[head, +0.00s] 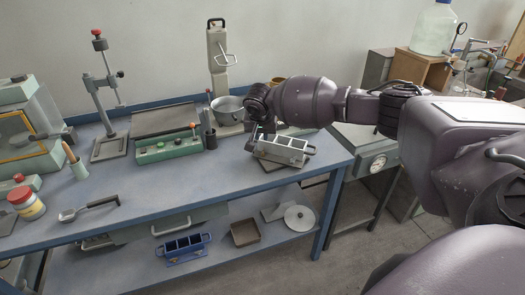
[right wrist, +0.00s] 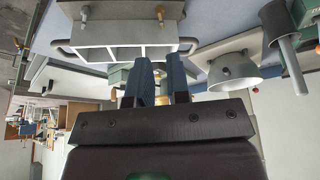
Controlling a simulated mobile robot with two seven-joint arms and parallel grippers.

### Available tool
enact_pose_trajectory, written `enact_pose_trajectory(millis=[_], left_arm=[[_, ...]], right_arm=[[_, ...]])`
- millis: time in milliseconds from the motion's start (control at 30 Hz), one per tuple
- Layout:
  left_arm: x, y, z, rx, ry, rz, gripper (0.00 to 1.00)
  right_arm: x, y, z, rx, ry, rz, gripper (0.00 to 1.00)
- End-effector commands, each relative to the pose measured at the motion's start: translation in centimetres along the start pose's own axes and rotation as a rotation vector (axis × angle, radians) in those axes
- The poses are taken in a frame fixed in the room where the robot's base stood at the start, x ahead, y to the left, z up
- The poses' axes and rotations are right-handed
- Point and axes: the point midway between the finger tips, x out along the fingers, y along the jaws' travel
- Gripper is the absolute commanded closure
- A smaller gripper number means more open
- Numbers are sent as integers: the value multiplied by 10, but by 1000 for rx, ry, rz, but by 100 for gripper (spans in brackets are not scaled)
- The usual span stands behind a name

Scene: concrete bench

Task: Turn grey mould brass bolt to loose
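The grey mould (head: 285,150), an open metal box with compartments and end handles, stands on the blue bench near its right end. My left gripper is out of view.
A metal pot (head: 228,110) and a green block with a red-tipped lever (head: 168,148) stand left of the mould. A blue mould (head: 184,246) and brown tray (head: 245,233) are on the lower shelf. The bench front (head: 170,188) is mostly clear.

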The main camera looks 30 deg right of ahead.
Motion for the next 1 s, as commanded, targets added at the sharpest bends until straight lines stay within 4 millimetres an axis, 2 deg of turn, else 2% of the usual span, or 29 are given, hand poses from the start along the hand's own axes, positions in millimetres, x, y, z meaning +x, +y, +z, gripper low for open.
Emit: enact_pose_trajectory(millis=[200,500,700,1000], left_arm=[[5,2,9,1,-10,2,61],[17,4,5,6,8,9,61],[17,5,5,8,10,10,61],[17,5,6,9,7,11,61]], right_arm=[[36,0,3,-4,-4,3,83],[85,0,4,-4,-4,2,83],[100,-1,2,-4,-2,0,83],[103,0,1,-4,0,-2,83]])
